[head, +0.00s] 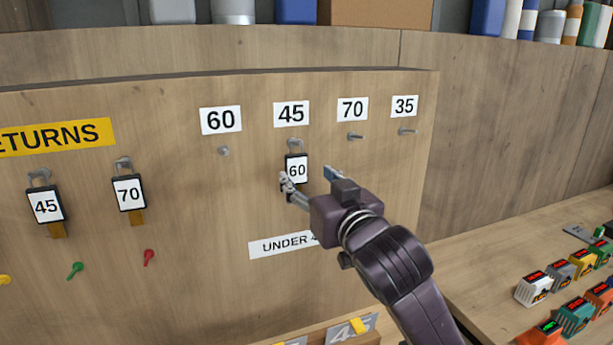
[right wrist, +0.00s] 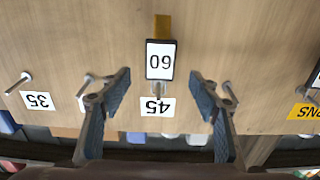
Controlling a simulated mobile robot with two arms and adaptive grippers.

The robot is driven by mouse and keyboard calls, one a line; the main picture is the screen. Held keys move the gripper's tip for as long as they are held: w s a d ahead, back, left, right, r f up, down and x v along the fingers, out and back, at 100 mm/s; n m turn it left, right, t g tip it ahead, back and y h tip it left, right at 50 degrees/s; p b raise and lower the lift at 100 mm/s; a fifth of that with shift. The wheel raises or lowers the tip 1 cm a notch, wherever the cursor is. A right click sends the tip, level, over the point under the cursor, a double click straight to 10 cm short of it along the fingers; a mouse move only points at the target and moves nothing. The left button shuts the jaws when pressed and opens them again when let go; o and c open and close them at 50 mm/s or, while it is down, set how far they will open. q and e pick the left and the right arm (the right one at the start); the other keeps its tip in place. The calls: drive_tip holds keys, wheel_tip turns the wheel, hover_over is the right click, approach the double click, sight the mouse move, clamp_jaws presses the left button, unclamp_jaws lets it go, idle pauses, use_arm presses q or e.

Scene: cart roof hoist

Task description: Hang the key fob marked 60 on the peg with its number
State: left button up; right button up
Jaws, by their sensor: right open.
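The key fob marked 60 (head: 297,170) hangs on the peg under the 45 label (head: 291,113). In the right wrist view the fob (right wrist: 160,60) appears upside down with a brown tag end. My right gripper (head: 309,178) is open at the fob. In the right wrist view its two fingers (right wrist: 161,92) stand apart on either side of the fob's line, with a gap on each side. The peg under the 60 label (head: 221,120) is a bare grey peg (head: 224,151), left of the fob. My left gripper is not in view.
Fobs marked 45 (head: 45,206) and 70 (head: 129,194) hang at left below the yellow returns label (head: 55,136). The pegs under 70 (head: 355,137) and 35 (head: 407,131) are bare. An "UNDER" label (head: 280,244) is partly hidden by my arm. Several small coloured blocks stand at lower right.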

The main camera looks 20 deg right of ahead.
sight(297, 165)
drive_tip(key=shift+w+r+p, duration=0.4)
drive_tip(key=shift+w+p, duration=0.1)
drive_tip(key=shift+w, duration=0.35)
drive_tip(key=shift+w+a+f+p, duration=0.1)
drive_tip(key=shift+w+p, duration=0.3)
drive_tip(key=shift+w, duration=0.85)
drive_tip(key=shift+w+f, duration=0.2)
drive_tip(key=shift+w, duration=0.65)
drive_tip(key=c, duration=1.1)
drive_tip(key=o, duration=0.4)
drive_tip(key=c, duration=0.7)
drive_tip(key=shift+r+p, duration=0.4)
drive_tip(key=shift+p, duration=0.25)
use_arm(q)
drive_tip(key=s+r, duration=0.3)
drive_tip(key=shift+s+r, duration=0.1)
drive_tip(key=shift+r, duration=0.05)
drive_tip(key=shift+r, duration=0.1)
use_arm(e)
drive_tip(key=shift+s, duration=0.1)
